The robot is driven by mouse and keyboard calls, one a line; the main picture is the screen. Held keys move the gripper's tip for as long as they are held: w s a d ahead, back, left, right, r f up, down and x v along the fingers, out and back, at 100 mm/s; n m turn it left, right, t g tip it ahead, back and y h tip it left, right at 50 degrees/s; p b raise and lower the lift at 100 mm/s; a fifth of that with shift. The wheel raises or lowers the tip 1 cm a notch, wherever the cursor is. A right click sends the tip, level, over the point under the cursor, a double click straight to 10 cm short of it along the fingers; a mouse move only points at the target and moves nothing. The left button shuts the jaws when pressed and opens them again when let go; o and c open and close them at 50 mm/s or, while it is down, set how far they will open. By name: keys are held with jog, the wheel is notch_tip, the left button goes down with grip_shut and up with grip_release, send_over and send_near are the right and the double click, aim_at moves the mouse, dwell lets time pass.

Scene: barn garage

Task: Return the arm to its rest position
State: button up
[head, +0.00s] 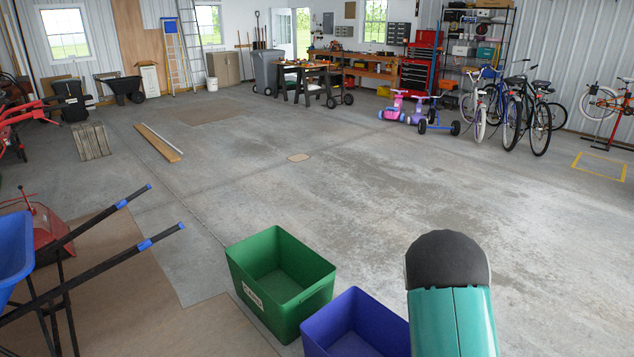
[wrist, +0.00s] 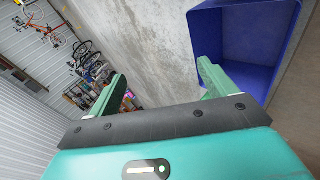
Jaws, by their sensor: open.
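My gripper (wrist: 163,85) shows in the wrist view with its two green fingers wide apart. Nothing is between the fingers; only bare concrete floor shows there. The blue bin (wrist: 200,40) is just beyond the right finger in the wrist view, and I cannot tell whether they touch. In the head view a teal and black part of my arm rises at the bottom right, and my gripper is out of sight there. The blue bin (head: 318,340) stands left of that arm part, cut off by the lower edge. The visible part of its inside looks empty.
An empty green bin (head: 246,268) stands beside the blue one. A blue wheelbarrow (head: 14,245) is at the left edge. Bicycles (head: 510,108) and pink and blue ride-on toys (head: 408,107) stand far right. A plank (head: 160,144) lies mid-left. The middle floor is clear.

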jog(key=s+a+r+m+y, duration=0.2)
jog(key=s+a+r+y, duration=0.15)
jog(key=a+r, duration=0.65)
jog(key=s+a+r+m+y, duration=0.2)
jog(key=s+a+r, duration=0.25)
jog(key=r, duration=0.85)
jog(key=s+a+r+m, duration=0.1)
jog(key=s+a+r, duration=0.1)
jog(key=s, duration=0.5)
jog(key=s+a+r+m+g, duration=0.1)
jog(key=s+a+r, duration=0.1)
jog(key=s+r, duration=0.3)
jog(key=s+a+r+m, duration=0.1)
jog(key=s+a+r, duration=0.2)
jog(key=s, duration=0.7)
jog(key=shift+s+r+m+g, duration=0.25)
jog(key=shift+r+m+g, duration=0.05)
jog(key=shift+r, duration=0.4)
